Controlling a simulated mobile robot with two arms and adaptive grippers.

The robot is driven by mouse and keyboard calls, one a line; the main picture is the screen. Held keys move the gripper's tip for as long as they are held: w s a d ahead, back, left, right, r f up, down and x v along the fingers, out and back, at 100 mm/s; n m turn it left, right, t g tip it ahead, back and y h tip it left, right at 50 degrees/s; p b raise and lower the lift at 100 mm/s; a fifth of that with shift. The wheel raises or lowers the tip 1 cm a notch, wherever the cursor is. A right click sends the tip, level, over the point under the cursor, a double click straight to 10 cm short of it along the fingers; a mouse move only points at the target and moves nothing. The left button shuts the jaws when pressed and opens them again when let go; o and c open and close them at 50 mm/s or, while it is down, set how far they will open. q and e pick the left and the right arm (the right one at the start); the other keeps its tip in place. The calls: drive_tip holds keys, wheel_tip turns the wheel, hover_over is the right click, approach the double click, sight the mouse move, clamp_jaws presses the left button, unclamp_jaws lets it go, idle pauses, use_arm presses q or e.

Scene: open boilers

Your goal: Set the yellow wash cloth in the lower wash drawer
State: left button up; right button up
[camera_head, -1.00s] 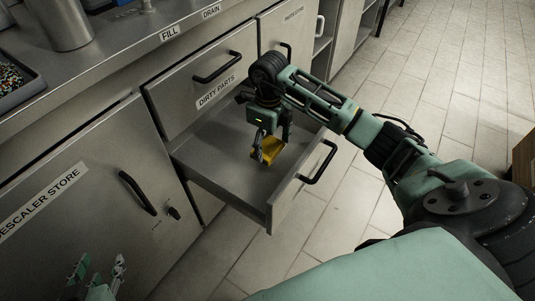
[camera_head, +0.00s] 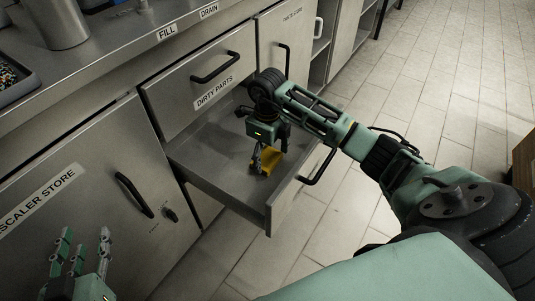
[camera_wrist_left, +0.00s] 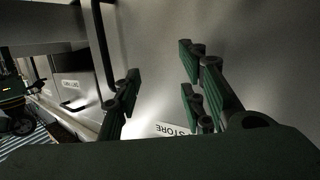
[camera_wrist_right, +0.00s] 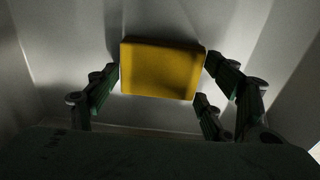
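The yellow wash cloth (camera_head: 272,160) is inside the open lower drawer (camera_head: 215,187), low over its floor; I cannot tell whether it touches it. My right gripper (camera_head: 268,152) reaches down into the drawer with a finger at each side of the cloth. The right wrist view shows the cloth (camera_wrist_right: 160,68) as a thick yellow block between the fingertips (camera_wrist_right: 162,65), which appear to press its edges. My left gripper (camera_head: 78,250) is empty with its fingers apart, at the lower left of the head view. In the left wrist view its fingers (camera_wrist_left: 160,75) face a cabinet door.
A shut drawer labelled DIRTY PARTS (camera_head: 205,85) is directly above the open one. A DESCALER STORE cabinet (camera_head: 75,185) is to the left. The open drawer's front handle (camera_head: 318,167) sticks out over the tiled floor (camera_head: 440,75). A steel counter (camera_head: 115,50) runs above.

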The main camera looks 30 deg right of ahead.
sight(267, 158)
drive_tip(key=o, duration=0.3)
drive_tip(key=shift+r, duration=0.2)
wheel_tip(267, 158, up, 6)
drive_tip(key=shift+r+p, duration=0.25)
drive_tip(key=shift+p, duration=0.85)
use_arm(q)
drive_tip(key=s+a+f+g+y+p, duration=0.1)
drive_tip(key=s+a+f+g+y, duration=0.1)
drive_tip(key=s+a+f+g, duration=0.3)
drive_tip(key=s+f+g, duration=0.3)
drive_tip(key=s+f, duration=0.3)
drive_tip(key=s, duration=0.1)
drive_tip(key=shift+s+f+n+g, duration=0.2)
drive_tip(key=shift+f+n+g, duration=0.1)
drive_tip(key=shift+g, duration=0.1)
use_arm(e)
wheel_tip(267, 158, up, 5)
drive_tip(key=shift+r, duration=0.2)
use_arm(q)
drive_tip(key=shift+d, duration=0.1)
